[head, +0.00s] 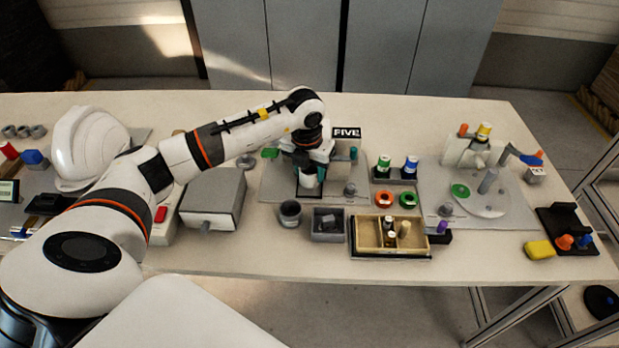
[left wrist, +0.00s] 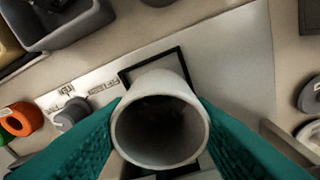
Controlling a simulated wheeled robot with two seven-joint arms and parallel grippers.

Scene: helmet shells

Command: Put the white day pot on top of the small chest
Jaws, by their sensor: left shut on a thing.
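My left gripper (head: 310,172) reaches over the middle of the table, pointing down, with teal fingers. It is shut on the white day pot (head: 308,181), a pale round pot. In the left wrist view the pot (left wrist: 158,84) sits between both fingers with its open round mouth toward the camera; its inside is dark. Below it is a light panel with a black square outline; I cannot tell whether the pot touches it. A grey box with a knob on its front (head: 213,196) stands left of the gripper and looks like the small chest. My right gripper is not in view.
A white helmet shell (head: 88,148) stands at the left. A dark grey cup (head: 290,212), a grey bin (head: 328,224) and a tan divided box (head: 368,236) stand in front of the gripper. A FIVE sign (head: 347,133) stands behind. The front edge strip is mostly clear.

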